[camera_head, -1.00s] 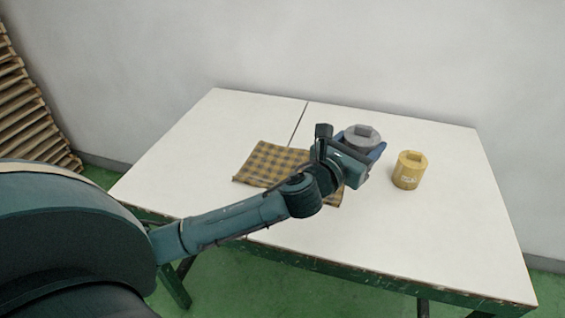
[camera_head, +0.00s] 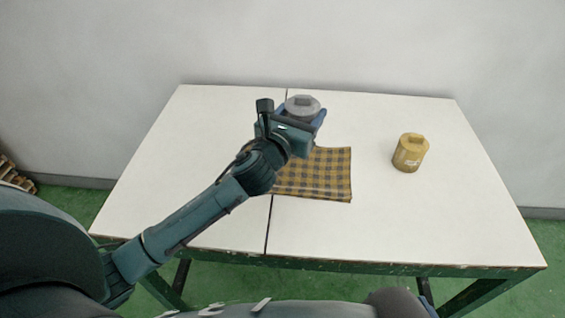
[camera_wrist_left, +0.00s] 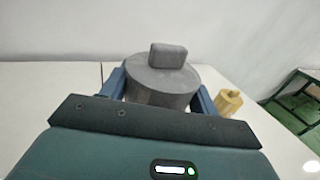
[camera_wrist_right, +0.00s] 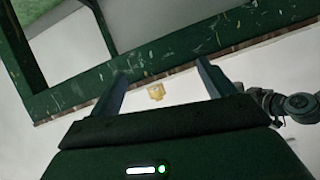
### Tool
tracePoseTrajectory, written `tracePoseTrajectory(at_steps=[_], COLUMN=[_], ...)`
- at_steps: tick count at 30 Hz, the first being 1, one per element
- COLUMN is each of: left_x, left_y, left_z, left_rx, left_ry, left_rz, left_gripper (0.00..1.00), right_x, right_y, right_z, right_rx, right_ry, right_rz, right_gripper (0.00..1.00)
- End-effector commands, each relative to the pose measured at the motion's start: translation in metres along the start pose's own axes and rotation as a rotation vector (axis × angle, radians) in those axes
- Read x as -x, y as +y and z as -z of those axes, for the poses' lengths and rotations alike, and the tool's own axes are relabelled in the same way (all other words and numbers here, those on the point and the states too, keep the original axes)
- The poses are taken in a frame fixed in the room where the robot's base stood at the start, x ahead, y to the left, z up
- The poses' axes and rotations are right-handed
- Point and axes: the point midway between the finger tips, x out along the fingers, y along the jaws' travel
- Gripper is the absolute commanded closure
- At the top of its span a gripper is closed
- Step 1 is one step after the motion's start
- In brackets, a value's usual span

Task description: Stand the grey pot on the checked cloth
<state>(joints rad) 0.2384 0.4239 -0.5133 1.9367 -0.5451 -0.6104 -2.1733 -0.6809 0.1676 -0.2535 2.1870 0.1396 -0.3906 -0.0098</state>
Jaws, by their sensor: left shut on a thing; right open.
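The grey pot (camera_head: 302,104) is a round pot with a block-shaped knob on its lid. My left gripper (camera_head: 304,117) is shut on it, with one blue finger on each side; the left wrist view shows the pot (camera_wrist_left: 160,82) upright between the fingers. The yellow and dark checked cloth (camera_head: 318,176) lies on the table, nearer to me than the pot. My arm hides the cloth's left part. I cannot tell how high the pot is above the table. My right gripper (camera_wrist_right: 160,82) is open and empty in its wrist view, and is not seen in the head view.
A yellow pot (camera_head: 409,154) with a similar knob stands right of the cloth. The white table (camera_head: 400,220) has a dark seam and a green frame. Its right half is mostly clear. A wall stands behind it. The green table edge (camera_wrist_right: 150,62) shows close in the right wrist view.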

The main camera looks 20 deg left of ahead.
Motion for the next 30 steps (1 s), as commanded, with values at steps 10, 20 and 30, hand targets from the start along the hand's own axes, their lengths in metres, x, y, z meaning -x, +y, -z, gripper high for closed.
tracePoseTrajectory(at_steps=[10,20,30], left_x=[0.001,0.0,0.0], left_y=[0.001,0.001,0.001], left_z=[0.031,0.066,0.099], left_rx=[0.003,0.001,0.001], left_ry=[0.002,-0.003,-0.003], left_rz=[-0.005,-0.005,-0.004], left_gripper=[0.74,0.74,0.74], right_x=[-0.006,0.004,0.01], right_y=[0.001,0.004,0.011], right_z=[-0.014,-0.006,-0.003], right_rx=[-0.01,-0.002,0.011], right_ry=[-0.008,0.049,0.097], right_rz=[0.003,-0.009,-0.03], right_gripper=[0.18,0.18,0.18])
